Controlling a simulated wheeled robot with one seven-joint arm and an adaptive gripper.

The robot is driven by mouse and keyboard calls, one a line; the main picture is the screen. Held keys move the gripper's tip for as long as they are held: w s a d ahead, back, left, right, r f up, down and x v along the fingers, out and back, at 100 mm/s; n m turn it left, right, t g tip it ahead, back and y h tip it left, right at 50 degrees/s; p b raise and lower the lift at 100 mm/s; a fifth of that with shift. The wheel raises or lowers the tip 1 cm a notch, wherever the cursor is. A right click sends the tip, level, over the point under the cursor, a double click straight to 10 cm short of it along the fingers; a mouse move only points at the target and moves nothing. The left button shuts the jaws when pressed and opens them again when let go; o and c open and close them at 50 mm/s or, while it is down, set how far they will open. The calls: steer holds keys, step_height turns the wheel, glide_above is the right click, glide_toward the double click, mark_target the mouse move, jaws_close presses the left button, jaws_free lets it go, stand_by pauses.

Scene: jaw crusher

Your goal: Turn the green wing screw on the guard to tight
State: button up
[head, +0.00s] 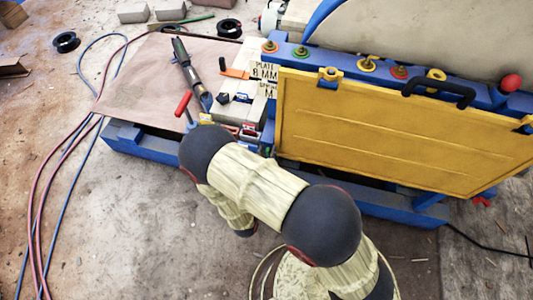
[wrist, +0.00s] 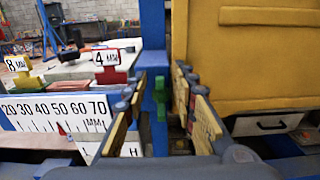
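The green wing screw (wrist: 160,97) stands out in front of a blue post, at the left edge of the yellow guard (wrist: 255,60), in the wrist view. My gripper (wrist: 162,118) is open, with one finger left of the screw and one right of it. I see gaps on both sides; contact is not visible. The yellow guard panel (head: 400,130) also shows in the head view, with a black handle along its top. A small green bit (head: 268,151) at its lower left edge looks like the screw. My gripper is hidden behind my arm there.
A white millimetre scale (wrist: 60,112) and tags marked 8 MM (wrist: 17,63) and 4 MM (wrist: 106,58) are left of my gripper. Tools lie on the brown board (head: 140,75). Hoses (head: 50,180) run across the floor at left. A red knob (head: 510,83) tops the machine.

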steer(key=shift+c, duration=0.4)
jaws_close()
stand_by(0.4)
steer(key=m, duration=0.3)
steer(key=shift+s+d+f+m, duration=0.1)
steer(key=shift+s+d+m, duration=0.05)
steer(key=shift+d+m, duration=0.2)
steer(key=shift+s+d+f+m+b, duration=0.1)
steer(key=shift+d+f+m+b, duration=0.5)
steer(key=shift+m, duration=1.75)
steer(key=shift+s+d+f+m+b, duration=0.25)
steer(key=shift+m+b, duration=0.7)
steer(key=shift+m, duration=1.4)
steer(key=shift+d+f+m+b, duration=0.15)
steer(key=shift+f+m+b, duration=0.5)
steer(key=shift+m, duration=1.7)
steer(key=shift+r, duration=0.1)
